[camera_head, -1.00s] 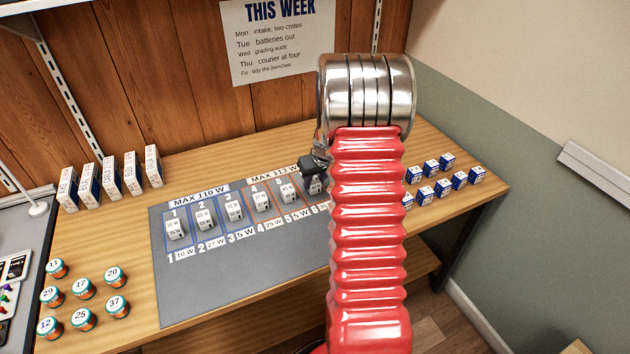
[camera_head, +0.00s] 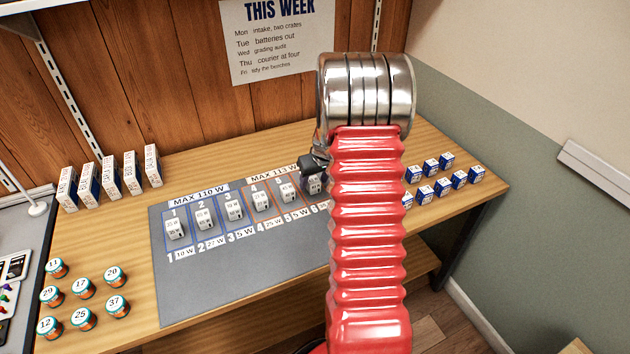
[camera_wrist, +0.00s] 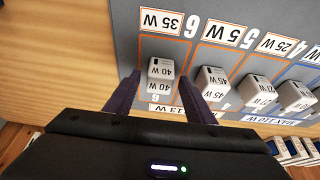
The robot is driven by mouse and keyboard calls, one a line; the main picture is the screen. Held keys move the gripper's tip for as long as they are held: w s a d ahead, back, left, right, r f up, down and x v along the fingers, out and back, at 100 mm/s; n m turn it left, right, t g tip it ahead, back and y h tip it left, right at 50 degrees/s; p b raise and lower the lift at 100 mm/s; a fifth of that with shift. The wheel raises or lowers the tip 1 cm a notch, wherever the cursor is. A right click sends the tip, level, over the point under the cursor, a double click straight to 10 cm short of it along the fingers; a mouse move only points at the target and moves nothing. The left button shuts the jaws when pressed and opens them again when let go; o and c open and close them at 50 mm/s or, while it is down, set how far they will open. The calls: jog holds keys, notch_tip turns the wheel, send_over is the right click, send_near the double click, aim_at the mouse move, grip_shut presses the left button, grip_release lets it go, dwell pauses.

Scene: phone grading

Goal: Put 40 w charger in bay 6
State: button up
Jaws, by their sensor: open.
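The 40 W charger (camera_wrist: 163,69) is a small white block marked 40 W. It stands in bay 6 (camera_wrist: 160,47), an orange-outlined space on the grey mat, with a 35 W tag at its edge. My gripper (camera_wrist: 161,76) is open, with one dark finger on each side of the charger. I cannot tell whether the fingers touch it. In the head view my gripper (camera_head: 313,163) is just above the charger (camera_head: 314,186), and my arm hides part of bay 6.
A 45 W charger (camera_wrist: 212,83) stands in the neighbouring bay 5. More chargers fill the other bays of the mat (camera_head: 230,290). Small blue boxes (camera_head: 443,187) stand right of my arm, numbered jars (camera_head: 85,319) at front left, and white boxes (camera_head: 110,178) at back left.

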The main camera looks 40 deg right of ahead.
jog(key=v, duration=1.2)
dwell(0.6)
jog(key=s+a+r+n, duration=0.1)
jog(key=s+a+r, duration=0.1)
jog(key=a+r, duration=0.35)
jog(key=s+a+r, duration=0.2)
jog(key=a, duration=0.7)
jog(key=s+a+r+n, duration=0.15)
jog(key=a+r, duration=0.25)
jog(key=a, duration=0.4)
jog(key=s+a+r+t+y, duration=0.1)
jog(key=s+a+r, duration=0.1)
jog(key=s+a, duration=1.1)
jog(key=shift+s+n, duration=0.35)
jog(key=shift+s, duration=0.55)
jog(key=shift+a, duration=0.15)
